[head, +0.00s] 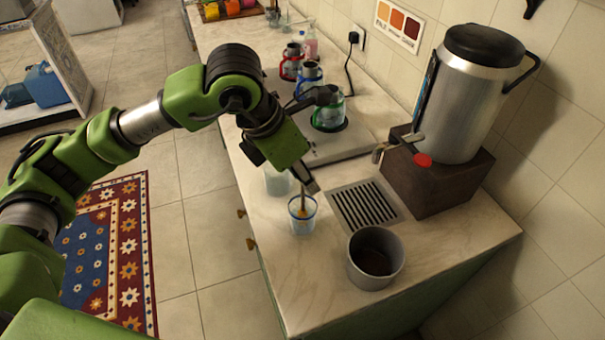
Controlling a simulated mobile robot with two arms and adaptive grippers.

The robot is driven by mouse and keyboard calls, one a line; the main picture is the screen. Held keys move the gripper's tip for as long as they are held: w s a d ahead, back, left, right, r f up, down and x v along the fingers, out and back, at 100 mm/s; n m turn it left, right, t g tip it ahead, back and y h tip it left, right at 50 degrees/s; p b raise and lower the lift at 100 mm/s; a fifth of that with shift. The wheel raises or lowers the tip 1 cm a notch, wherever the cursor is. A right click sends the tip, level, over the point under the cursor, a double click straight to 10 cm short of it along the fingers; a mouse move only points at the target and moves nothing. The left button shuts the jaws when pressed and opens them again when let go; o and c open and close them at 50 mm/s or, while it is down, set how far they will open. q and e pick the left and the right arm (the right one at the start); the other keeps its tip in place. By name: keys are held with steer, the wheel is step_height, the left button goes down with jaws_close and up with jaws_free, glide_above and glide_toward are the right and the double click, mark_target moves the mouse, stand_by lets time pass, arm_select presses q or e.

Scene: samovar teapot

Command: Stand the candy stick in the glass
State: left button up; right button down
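A clear glass with a blue rim (302,222) stands on the counter, left of the drain grate. The amber candy stick (303,204) stands nearly upright, with its lower end inside this glass. My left gripper (308,186) is just above the glass, pointing down. Its fingers are closed around the stick's upper part, which they partly hide. Whether the stick touches the glass bottom is hard to see. My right gripper is not in view.
A second glass (277,182) stands just behind the first. A metal pot (375,258) is at the front right, near the drain grate (366,205). The samovar (470,95) stands on a brown block (436,182).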

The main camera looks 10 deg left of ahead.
arm_select(q)
steer(key=shift+r, duration=0.1)
steer(key=v, duration=1.2)
stand_by(0.7)
